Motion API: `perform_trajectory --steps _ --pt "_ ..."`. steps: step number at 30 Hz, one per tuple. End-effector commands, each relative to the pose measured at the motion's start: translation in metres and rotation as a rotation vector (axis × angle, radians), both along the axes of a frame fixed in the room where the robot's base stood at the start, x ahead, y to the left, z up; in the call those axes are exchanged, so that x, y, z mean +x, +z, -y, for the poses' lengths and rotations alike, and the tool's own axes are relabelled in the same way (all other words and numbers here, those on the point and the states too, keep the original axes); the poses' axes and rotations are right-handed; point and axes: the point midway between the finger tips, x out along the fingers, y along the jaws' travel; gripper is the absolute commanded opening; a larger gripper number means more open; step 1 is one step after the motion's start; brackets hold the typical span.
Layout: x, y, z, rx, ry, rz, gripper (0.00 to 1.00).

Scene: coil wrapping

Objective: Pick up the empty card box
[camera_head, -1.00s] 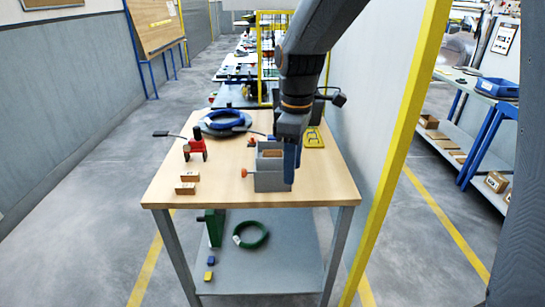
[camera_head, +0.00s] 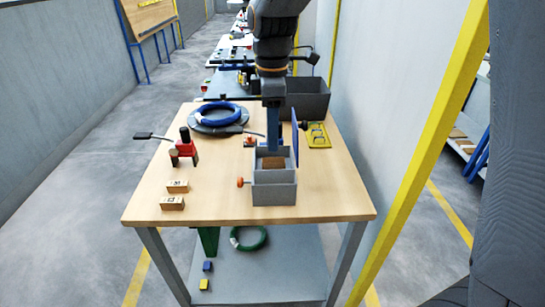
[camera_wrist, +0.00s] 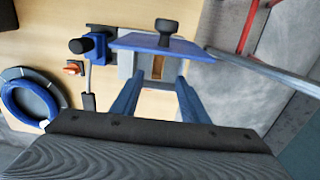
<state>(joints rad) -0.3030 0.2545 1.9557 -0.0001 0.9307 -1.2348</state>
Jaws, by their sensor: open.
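A grey open-topped box-shaped holder (camera_head: 274,193) with an orange knob stands at the front of the wooden table. A brown piece (camera_head: 272,163), possibly the card box, shows inside it; I cannot tell whether it is empty. My gripper (camera_head: 273,148) points down at the back of this holder. In the wrist view my gripper (camera_wrist: 158,80) has its two blue fingers apart, with nothing held. The brown piece (camera_wrist: 157,67) appears between and beyond the fingertips, partly hidden by a blue plate (camera_wrist: 150,45) with a black knob.
A blue coil (camera_head: 217,114) lies on a round grey stand at the back left. A red tool (camera_head: 188,147) and two small wooden blocks (camera_head: 177,186) are on the left. A yellow tray (camera_head: 318,136) and a dark grey bin (camera_head: 305,100) stand behind. A yellow post (camera_head: 420,140) rises at right.

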Motion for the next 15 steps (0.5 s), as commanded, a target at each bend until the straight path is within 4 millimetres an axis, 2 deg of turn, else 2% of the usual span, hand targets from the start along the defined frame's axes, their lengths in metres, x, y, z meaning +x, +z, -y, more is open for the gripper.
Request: perform_trajectory --steps 15 --pt "0.004 -0.053 0.0 -0.001 -0.001 -0.004 0.41"
